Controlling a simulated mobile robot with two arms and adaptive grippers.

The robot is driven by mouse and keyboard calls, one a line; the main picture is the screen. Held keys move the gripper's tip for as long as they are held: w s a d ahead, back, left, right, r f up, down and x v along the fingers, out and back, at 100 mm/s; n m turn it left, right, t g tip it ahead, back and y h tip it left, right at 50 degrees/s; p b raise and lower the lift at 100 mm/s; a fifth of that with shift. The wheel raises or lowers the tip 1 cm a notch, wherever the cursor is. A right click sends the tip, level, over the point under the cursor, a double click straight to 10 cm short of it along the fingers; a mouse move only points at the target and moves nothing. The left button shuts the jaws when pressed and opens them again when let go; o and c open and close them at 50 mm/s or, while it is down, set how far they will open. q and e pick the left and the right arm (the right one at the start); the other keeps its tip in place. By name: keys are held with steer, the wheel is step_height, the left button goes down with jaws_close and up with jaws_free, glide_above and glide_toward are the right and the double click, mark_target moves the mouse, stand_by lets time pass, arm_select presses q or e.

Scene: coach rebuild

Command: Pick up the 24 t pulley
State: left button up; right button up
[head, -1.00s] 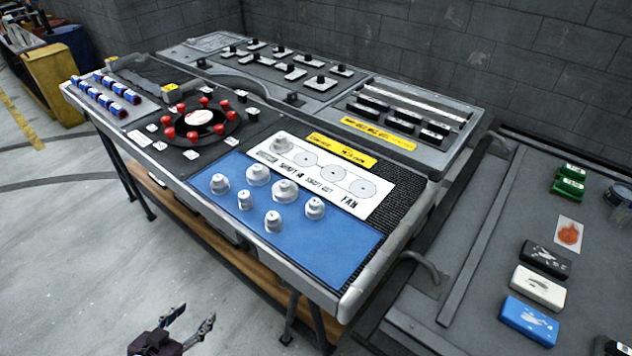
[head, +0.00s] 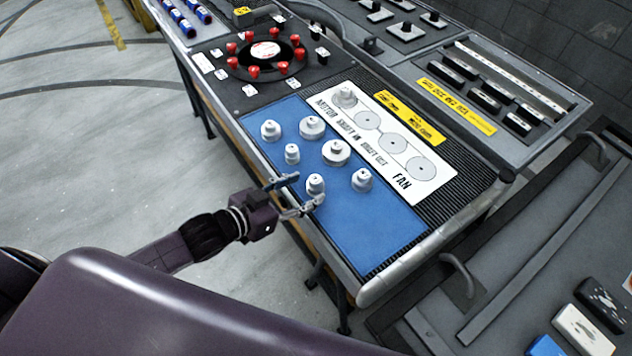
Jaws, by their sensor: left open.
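Several grey pulleys stand on the blue mat (head: 385,232). Their tooth counts are too small to read, so I cannot tell which is the 24 t pulley. My left gripper (head: 304,191) is open at the mat's near edge. Its fingertips lie on either side of the nearest small pulley (head: 316,184); I cannot tell whether they touch it. Other pulleys stand beyond it: a wide one (head: 336,153), a narrow one (head: 291,153), one to the right (head: 361,180) and two at the back left (head: 270,130) (head: 312,127). My right gripper is not in view.
A white FAN board (head: 405,185) with printed circles lies behind the mat, with another pulley (head: 345,96) on its left end. A round dial with red knobs (head: 254,71) is at the back left. The mat's right front part is bare.

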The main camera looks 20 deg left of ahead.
mark_target(311, 184)
arm_select(q)
steer(key=x, duration=0.4)
steer(key=shift+d+r+p, duration=0.2)
steer(key=shift+r+p, duration=0.05)
steer(key=shift+p, duration=0.1)
steer(key=c, duration=1.2)
steer(key=shift+c, duration=0.5)
steer(key=shift+r, duration=0.2)
